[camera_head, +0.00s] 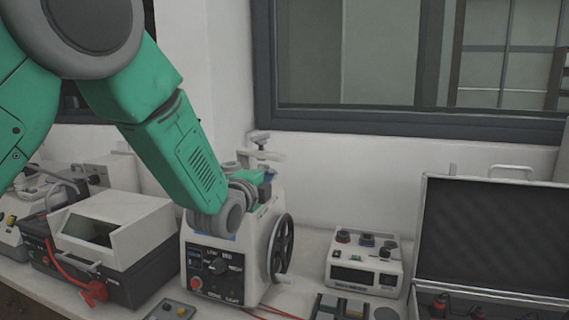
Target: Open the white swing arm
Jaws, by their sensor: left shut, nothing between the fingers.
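The mounting press (220,282) is a white machine with a black control panel and a dark handwheel (281,249) on its right side. The white swing arm (262,154) shows at the top of the press, with a knob above it; its left part is hidden behind my green left arm. My left arm comes in from the upper left and crosses in front of the press top. My left gripper (262,185) is at the press top, just below the swing arm, shut and mostly hidden by my wrist. I cannot tell whether it touches the swing arm. My right gripper is not in view.
A white and black box machine (117,222) with a red cable stands left of the press. A white instrument with dark knobs (364,262) stands to the right. An open case (490,235) is at the far right. A wall and window are behind.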

